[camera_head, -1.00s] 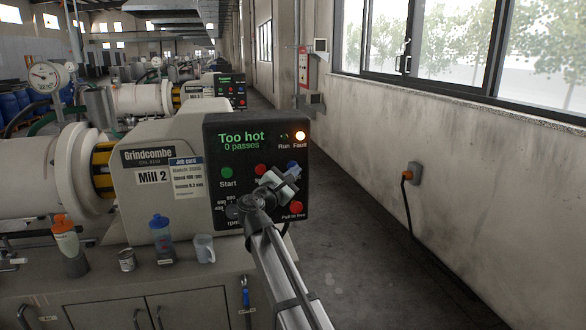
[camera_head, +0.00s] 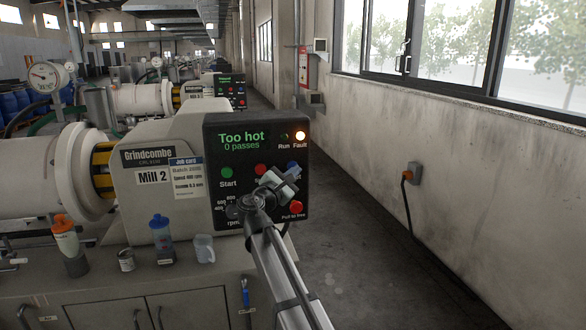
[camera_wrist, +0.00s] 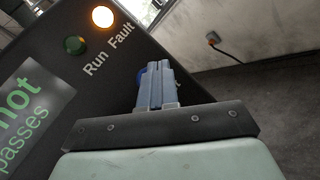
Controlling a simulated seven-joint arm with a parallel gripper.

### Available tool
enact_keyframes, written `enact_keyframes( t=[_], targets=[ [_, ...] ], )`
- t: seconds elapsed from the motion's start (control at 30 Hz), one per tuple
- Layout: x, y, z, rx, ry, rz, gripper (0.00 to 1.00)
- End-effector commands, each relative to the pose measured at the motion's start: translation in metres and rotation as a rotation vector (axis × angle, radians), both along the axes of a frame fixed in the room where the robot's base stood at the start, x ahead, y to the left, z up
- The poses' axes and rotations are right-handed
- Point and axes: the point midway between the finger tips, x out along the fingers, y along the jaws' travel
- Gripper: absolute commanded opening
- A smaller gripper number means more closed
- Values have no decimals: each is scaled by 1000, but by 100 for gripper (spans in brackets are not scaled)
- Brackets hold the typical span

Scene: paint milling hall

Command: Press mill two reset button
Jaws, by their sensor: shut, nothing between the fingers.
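Mill 2's black control panel (camera_head: 215,150) reads "Too hot, 0 passes", and its orange Fault lamp (camera_head: 300,136) is lit. A blue button (camera_head: 292,165) at the panel's right edge is mostly covered by my gripper; its label is mostly hidden. My gripper (camera_head: 289,174) is shut and empty in front of the panel. In the wrist view the closed fingers (camera_wrist: 158,82) point towards the panel's edge, with a bit of blue (camera_wrist: 141,74) beside the tips. I cannot tell whether they touch the button.
A green Start button (camera_head: 227,173), a red button (camera_head: 260,169) and a red pull-to-free button (camera_head: 296,208) are on the same panel. Bottles, a small can and a cup (camera_head: 204,248) stand on the bench below. Floor right of the panel is clear.

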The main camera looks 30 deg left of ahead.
Motion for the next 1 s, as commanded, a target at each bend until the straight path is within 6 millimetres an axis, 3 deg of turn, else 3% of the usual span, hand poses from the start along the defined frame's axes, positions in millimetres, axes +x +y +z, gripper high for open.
enact_keyframes(
  t=[1.0],
  targets=[
    [7, 6, 0, 0, 0, 0, 0]
  ],
)
